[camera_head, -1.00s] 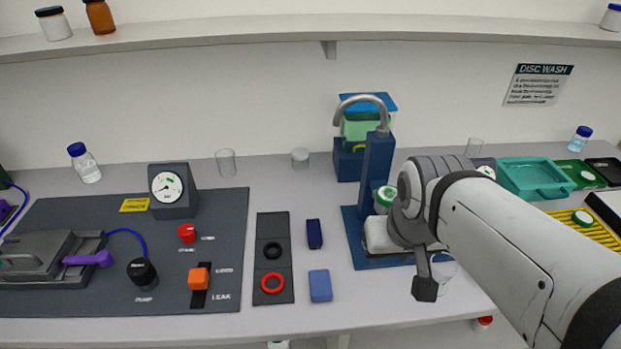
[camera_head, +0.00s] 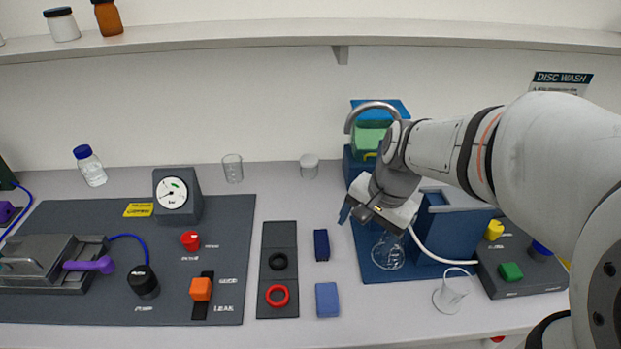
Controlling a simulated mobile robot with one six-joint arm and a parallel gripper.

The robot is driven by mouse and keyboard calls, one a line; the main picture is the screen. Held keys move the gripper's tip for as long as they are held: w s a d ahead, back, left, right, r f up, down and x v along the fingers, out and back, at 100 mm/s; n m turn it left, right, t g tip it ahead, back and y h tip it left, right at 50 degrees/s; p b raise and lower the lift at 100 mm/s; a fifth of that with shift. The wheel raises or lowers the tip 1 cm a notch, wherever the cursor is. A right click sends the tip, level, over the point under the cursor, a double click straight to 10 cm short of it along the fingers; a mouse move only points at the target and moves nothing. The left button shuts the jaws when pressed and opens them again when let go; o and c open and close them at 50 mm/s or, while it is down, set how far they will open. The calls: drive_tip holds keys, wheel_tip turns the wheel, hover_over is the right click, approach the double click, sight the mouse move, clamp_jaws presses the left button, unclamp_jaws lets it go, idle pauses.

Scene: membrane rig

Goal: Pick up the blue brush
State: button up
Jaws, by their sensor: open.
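No thing here is clearly a brush. A small dark blue block (camera_head: 321,245) lies on the bench right of the dark ring strip, and a lighter blue block (camera_head: 327,299) lies just in front of it; I cannot tell whether either is the brush. My gripper (camera_head: 358,213) is open, above the bench behind and to the right of both blocks, near the left edge of the blue stand (camera_head: 383,273). A narrow blue piece shows at its left finger; I cannot tell what it is. My arm hides part of the stand.
The ring strip (camera_head: 291,308) and the dark pressure panel (camera_head: 228,308) lie to the left. A clear flask (camera_head: 388,251) stands on the blue base. Bench around the blue blocks is clear.

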sight(323, 241)
drive_tip(key=o, duration=0.4)
drive_tip(key=w+a+f+m, duration=0.1)
drive_tip(key=w+f+m, duration=0.2)
drive_tip(key=w+a+f+m+g+y+b, duration=0.1)
drive_tip(key=w+f+m, duration=0.2)
drive_tip(key=w+f, duration=0.1)
drive_tip(key=w+a+f+m+y, duration=0.1)
drive_tip(key=w+f+m, duration=0.2)
drive_tip(key=w, duration=0.1)
drive_tip(key=shift+a+f+m+g, duration=0.15)
drive_tip(key=shift+a+m+g, duration=0.15)
drive_tip(key=shift+m, duration=0.4)
drive_tip(key=shift+w+a+p+x, duration=0.1)
drive_tip(key=shift+a+x, duration=0.05)
drive_tip(key=shift+x, duration=1.2)
drive_tip(key=shift+w+a+p+x, duration=0.1)
drive_tip(key=shift+w+a+x, duration=0.05)
drive_tip(key=shift+x, duration=1.2)
drive_tip(key=shift+w+a+p+x, duration=0.1)
drive_tip(key=shift+x, duration=1.25)
